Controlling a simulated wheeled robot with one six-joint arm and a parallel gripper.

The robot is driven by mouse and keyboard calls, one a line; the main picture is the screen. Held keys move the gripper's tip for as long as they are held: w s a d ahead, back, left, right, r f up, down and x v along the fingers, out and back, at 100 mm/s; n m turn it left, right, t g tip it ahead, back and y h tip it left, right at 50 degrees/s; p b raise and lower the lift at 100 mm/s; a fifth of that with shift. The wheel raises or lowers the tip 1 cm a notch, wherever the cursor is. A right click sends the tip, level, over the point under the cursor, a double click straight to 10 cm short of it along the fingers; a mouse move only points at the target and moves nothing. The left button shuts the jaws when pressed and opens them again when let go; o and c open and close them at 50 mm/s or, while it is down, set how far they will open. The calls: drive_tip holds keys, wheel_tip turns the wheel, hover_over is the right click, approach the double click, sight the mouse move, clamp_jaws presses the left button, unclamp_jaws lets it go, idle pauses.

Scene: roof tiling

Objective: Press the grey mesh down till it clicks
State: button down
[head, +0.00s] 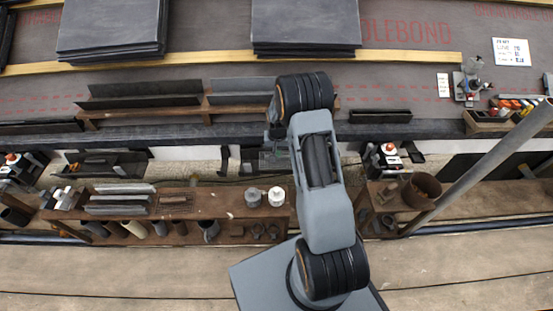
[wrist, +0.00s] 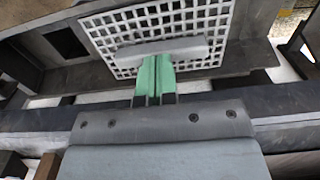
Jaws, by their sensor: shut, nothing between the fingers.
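The grey mesh (wrist: 198,22) is a pale square lattice in the wrist view, set in a dark frame (wrist: 262,57). A smooth light-grey bar (wrist: 165,50) lies across its near part. My gripper (wrist: 155,62) has green fingers, closed together with nothing between them. The fingertips are at the bar's near edge; whether they touch it I cannot tell. In the head view my arm hides most of the gripper, and the mesh is too small to make out clearly near the eave. Whether the mesh sits flush or raised is unclear.
In the head view, a wooden bench (head: 230,205) with tools and pots runs below the eave. A second bench (head: 480,199) holds a rusty bucket (head: 421,190). A grey pole (head: 480,168) slants at the right. Slate stacks (head: 112,25) lie on the roof.

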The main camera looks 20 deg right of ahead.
wheel_tip(320, 180, up, 9)
drive_tip(key=p, duration=0.6)
idle(0.6)
idle(0.4)
drive_tip(key=s+a+g+p, duration=0.1)
drive_tip(key=s, duration=0.4)
drive_tip(key=s+a+r+n+t+p, duration=0.1)
drive_tip(key=s+a+r+p, duration=0.2)
drive_tip(key=r, duration=1.3)
drive_tip(key=s+a+r+n+t+p, duration=0.2)
drive_tip(key=s+r+p, duration=0.6)
drive_tip(key=r+p, duration=0.5)
drive_tip(key=s+a+r+n+t+p, duration=0.1)
drive_tip(key=s+a+r+p, duration=0.4)
drive_tip(key=r, duration=1.5)
drive_tip(key=s+p, duration=0.1)
drive_tip(key=p, duration=0.3)
drive_tip(key=shift+s+r+n+t, duration=0.3)
drive_tip(key=shift+s+r+n, duration=0.05)
drive_tip(key=shift+n, duration=0.05)
